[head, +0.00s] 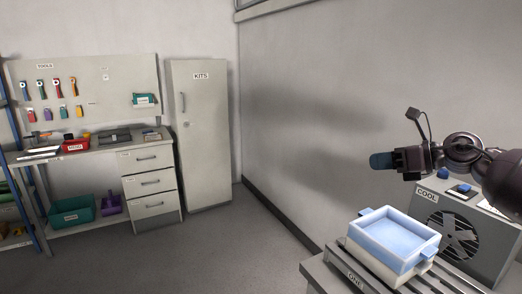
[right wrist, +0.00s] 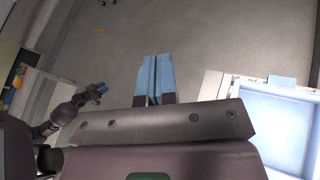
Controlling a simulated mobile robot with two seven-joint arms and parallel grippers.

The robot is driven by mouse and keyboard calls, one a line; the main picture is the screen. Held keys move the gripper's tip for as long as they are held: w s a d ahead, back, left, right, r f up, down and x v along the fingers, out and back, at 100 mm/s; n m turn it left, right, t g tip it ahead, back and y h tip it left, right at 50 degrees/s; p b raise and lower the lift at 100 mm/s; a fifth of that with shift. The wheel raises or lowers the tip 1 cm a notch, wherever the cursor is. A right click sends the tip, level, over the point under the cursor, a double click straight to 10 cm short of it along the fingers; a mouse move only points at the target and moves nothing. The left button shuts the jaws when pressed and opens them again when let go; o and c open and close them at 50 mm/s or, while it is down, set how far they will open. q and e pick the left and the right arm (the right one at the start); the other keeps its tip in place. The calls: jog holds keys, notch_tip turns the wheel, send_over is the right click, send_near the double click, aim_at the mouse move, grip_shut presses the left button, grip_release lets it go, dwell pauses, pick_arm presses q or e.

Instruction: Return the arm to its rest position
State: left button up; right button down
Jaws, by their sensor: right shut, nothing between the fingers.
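My right arm comes in from the right in the head view. Its gripper (head: 381,161) is held in the air above and beyond the blue-lined tray, apart from it. In the right wrist view, the blue fingertips of my right gripper (right wrist: 155,75) are together with nothing between them, over bare floor. My left gripper does not show clearly in the head view.
A white tray with a blue inside (head: 385,240) stands on a slatted grey stand (head: 350,280). Beside it is a grey box labelled COOL (head: 425,205) with a fan. A KITS cabinet (head: 200,135) and a tool bench (head: 100,150) stand at the back left. The floor between is clear.

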jog(key=s+a+f+m+t+h, duration=0.1)
jog(key=s+f+m+t+h, duration=0.15)
jog(key=f+m, duration=0.55)
jog(key=s+a+f+m+t+h, duration=0.15)
jog(key=f+m+t, duration=0.3)
jog(key=m, duration=0.75)
jog(key=s+f+m+t+h, duration=0.25)
jog(key=f+m, duration=0.35)
jog(key=m, duration=0.4)
jog(key=s+d+f+m+g+h, duration=0.2)
jog(key=s+f+m+g+h, duration=0.3)
jog(key=s+f+m, duration=0.8)
jog(key=s+f+h, duration=0.1)
jog(key=s+f, duration=1.2)
jog(key=shift+s, duration=0.4)
